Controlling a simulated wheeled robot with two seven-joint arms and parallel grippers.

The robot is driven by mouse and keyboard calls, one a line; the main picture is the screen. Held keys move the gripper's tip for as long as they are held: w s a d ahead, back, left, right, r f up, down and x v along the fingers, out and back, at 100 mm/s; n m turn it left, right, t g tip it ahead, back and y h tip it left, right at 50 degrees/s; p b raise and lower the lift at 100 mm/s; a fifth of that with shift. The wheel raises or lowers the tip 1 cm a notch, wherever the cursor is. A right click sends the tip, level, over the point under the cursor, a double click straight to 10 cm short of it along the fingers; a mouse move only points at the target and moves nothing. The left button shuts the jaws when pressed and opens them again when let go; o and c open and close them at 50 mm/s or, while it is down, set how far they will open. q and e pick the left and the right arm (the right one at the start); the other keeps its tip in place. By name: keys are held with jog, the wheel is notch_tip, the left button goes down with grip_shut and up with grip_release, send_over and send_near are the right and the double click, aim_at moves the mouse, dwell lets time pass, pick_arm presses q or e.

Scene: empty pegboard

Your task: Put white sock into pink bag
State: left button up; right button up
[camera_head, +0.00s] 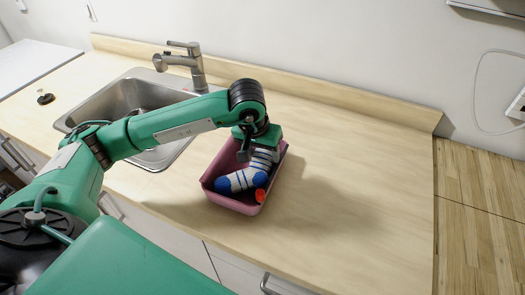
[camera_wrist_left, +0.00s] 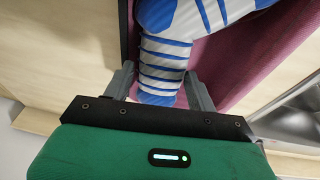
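The white sock (camera_head: 241,179) has blue stripes and a blue toe and heel. It lies inside the pink bag (camera_head: 217,200), which stands open on the counter near its front edge. The toe is low at the left, and the striped cuff slants up under my left gripper (camera_head: 264,149). In the left wrist view, the cuff (camera_wrist_left: 164,72) lies between the two widely spaced fingers of my left gripper (camera_wrist_left: 160,83). The fingers are very near its sides; I cannot tell whether they press on it. My right gripper is not in view.
A small orange-red thing (camera_head: 260,196) is in the bag's front corner. A metal sink (camera_head: 99,106) with a faucet (camera_head: 193,65) is at the left. The counter right of the bag (camera_head: 360,175) is clear.

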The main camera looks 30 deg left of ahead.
aim_at(256, 163)
pick_arm(q)
jog(key=shift+o, duration=1.1)
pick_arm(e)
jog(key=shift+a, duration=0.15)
pick_arm(q)
jog(key=shift+r+p, duration=0.7)
jog(key=shift+p, duration=0.25)
jog(key=b+v, duration=0.3)
jog(key=v, duration=0.8)
jog(key=shift+r, duration=0.4)
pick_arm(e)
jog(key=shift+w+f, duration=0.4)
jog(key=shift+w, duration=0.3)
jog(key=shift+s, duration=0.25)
